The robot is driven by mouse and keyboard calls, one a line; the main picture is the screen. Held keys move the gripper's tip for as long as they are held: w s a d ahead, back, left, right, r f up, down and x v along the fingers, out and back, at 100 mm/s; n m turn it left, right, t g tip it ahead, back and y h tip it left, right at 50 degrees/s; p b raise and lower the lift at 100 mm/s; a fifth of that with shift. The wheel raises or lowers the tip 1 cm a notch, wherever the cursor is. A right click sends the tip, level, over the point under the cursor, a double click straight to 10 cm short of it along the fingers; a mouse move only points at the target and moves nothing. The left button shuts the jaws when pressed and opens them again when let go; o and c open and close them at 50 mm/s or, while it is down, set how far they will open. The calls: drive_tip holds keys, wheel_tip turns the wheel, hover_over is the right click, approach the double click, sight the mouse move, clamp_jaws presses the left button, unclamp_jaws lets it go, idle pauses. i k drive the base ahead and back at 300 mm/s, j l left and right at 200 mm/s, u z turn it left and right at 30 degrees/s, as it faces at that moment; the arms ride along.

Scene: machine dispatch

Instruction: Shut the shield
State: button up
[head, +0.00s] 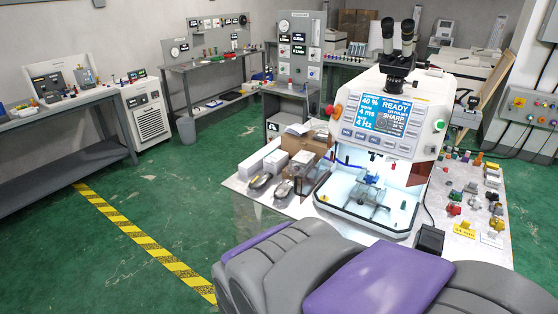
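A white bench machine (395,120) with a microscope on top stands on a table at centre right. Its screen (384,114) is lit and reads READY. Below the screen, its bright work chamber (345,190) is open at the front, with a small blue and metal fixture (371,188) inside. A dark amber tinted panel (420,172) shows at the right side of the chamber; it looks like the shield, swung aside, but I cannot be sure. My gripper is not in view; only grey and purple parts of my own body show at the bottom.
The table (240,186) also holds boxes (302,144), metal parts and several coloured pieces at the right. Benches (60,108) and a white cabinet (146,112) line the left. Green floor (110,200) with a yellow-black stripe (140,235) is clear at left.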

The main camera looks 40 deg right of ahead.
sight(314, 177)
drive_tip(key=i+j+z, duration=0.15)
drive_tip(key=i+j, duration=0.9)
drive_tip(key=j+z, duration=0.15)
drive_tip(key=z, duration=2.1)
drive_tip(key=i+j, duration=0.05)
drive_tip(key=j, duration=0.05)
